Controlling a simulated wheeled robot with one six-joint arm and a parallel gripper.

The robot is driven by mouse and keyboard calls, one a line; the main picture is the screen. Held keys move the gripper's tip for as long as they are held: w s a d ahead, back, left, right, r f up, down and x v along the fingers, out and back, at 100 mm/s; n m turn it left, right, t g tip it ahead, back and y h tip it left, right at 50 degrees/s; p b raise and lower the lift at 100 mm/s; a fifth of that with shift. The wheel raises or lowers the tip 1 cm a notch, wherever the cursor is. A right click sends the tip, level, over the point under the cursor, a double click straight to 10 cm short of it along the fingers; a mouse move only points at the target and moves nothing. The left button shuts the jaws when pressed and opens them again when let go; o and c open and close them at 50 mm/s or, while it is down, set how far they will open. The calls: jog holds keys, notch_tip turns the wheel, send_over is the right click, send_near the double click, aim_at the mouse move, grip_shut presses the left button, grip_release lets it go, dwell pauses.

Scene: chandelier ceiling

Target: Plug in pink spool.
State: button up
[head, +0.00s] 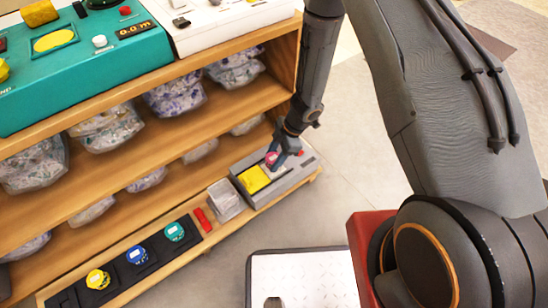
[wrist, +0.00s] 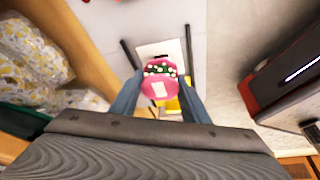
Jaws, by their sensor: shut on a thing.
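The pink spool (wrist: 160,88) is between the fingers of my gripper (wrist: 158,100) in the wrist view, with a white label and green and white beads showing. In the head view my gripper (head: 282,158) is low over the grey device (head: 284,179), and the pink spool (head: 271,158) shows at its fingertips. The device has a yellow panel (head: 254,179) to the left of the gripper. The wrist view shows part of the yellow panel (wrist: 187,100) behind the spool. I cannot tell whether the spool touches the device; the socket is hidden.
A black rack holds yellow (head: 98,279), blue (head: 137,254) and teal (head: 175,231) spools on the bottom shelf. Bagged goods fill the wooden shelves (head: 160,130). Open floor lies right of the device.

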jog(key=shift+f, duration=0.5)
dwell(0.4)
jog(key=o, duration=1.2)
jog(key=shift+o, duration=0.3)
jog(key=o, duration=0.3)
jog(key=shift+r, duration=0.15)
jog(key=shift+r+p, duration=3.05)
jog(key=shift+r, duration=0.6)
